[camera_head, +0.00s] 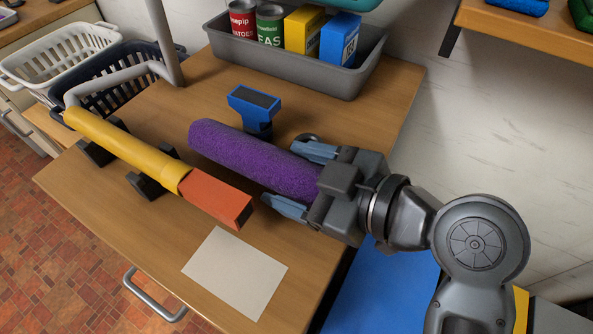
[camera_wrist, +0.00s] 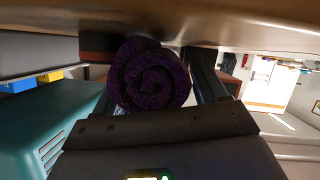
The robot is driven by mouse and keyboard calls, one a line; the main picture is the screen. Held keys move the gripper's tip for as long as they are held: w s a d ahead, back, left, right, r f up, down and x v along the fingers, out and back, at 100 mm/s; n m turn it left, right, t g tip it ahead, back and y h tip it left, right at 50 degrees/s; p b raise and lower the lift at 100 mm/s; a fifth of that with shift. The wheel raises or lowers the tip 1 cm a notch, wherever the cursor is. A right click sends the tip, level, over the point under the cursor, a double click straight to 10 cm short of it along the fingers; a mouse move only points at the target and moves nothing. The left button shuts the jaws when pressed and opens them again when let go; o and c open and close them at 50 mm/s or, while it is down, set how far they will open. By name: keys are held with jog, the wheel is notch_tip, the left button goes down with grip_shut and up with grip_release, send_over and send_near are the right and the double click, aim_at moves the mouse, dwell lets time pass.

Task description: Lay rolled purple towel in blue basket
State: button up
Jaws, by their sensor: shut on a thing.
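The rolled purple towel (camera_head: 235,155) is a long fuzzy roll over the wooden counter, pointing up and left from my gripper. My gripper (camera_head: 282,178) is shut on its right-hand end, with one blue-grey finger on each side. In the wrist view the spiral end of the towel (camera_wrist: 150,80) shows between the fingers. I cannot tell whether the towel touches the counter. A dark navy-blue slatted basket (camera_head: 125,57) stands at the upper left, beyond a grey pipe; its inside is mostly hidden.
A white basket (camera_head: 58,52) stands beside the navy one. A yellow-and-orange long tool (camera_head: 130,150) lies on black holders left of the towel. A grey bin (camera_head: 290,68) holds cans and boxes. White paper (camera_head: 235,272) lies in front.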

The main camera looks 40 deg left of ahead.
jog(key=shift+f, duration=0.1)
jog(key=o, duration=1.3)
